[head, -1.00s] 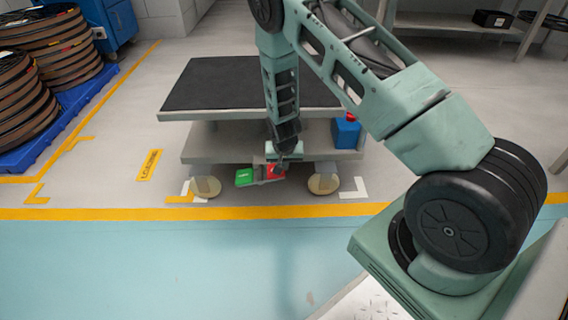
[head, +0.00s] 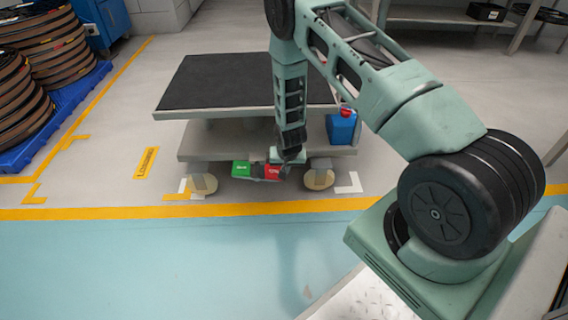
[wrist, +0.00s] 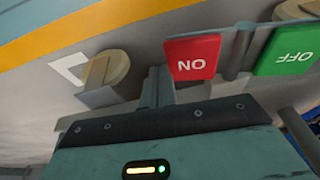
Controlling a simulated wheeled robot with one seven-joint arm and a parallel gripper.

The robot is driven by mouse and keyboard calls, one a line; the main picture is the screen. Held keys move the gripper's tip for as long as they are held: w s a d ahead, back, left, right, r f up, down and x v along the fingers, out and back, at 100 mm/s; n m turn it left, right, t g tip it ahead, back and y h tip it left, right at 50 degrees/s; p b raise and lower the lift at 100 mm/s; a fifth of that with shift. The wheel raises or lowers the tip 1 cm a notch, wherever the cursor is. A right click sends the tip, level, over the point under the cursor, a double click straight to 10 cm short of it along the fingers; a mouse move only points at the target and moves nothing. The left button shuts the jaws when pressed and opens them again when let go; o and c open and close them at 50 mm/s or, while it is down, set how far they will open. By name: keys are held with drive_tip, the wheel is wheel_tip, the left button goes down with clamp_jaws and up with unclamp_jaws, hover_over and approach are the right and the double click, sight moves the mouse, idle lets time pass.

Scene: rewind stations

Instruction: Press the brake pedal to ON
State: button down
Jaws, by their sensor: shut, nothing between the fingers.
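The brake pedal is a low bar at the near side of a cart, between two casters. Its green OFF pad (head: 242,168) is on the left and its red ON pad (head: 271,172) is on the right in the head view. The green end sits slightly higher than the red end. My gripper (head: 285,168) points down at the red end, shut and empty. In the wrist view the red ON pad (wrist: 192,57) is just beyond my fingertips (wrist: 158,75), and the green OFF pad (wrist: 292,50) is farther right. I cannot tell whether my fingertips touch the red pad.
The cart's black top deck (head: 245,82) stands above and behind the pedal, close to my arm. A blue box with a red knob (head: 342,128) is on the lower shelf. Casters (head: 319,179) flank the pedal. The blue-green floor in front (head: 150,265) is clear.

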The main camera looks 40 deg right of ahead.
drive_tip(key=shift+d+f, duration=0.1)
drive_tip(key=shift+f, duration=0.2)
idle(0.4)
drive_tip(key=s+d+r+p, duration=0.1)
drive_tip(key=s+r+p, duration=0.1)
drive_tip(key=r+p, duration=0.2)
drive_tip(key=s+d+r+p, duration=0.1)
drive_tip(key=s+r+p, duration=0.2)
drive_tip(key=r, duration=0.5)
drive_tip(key=shift+r+p, duration=0.35)
drive_tip(key=shift+p, duration=0.2)
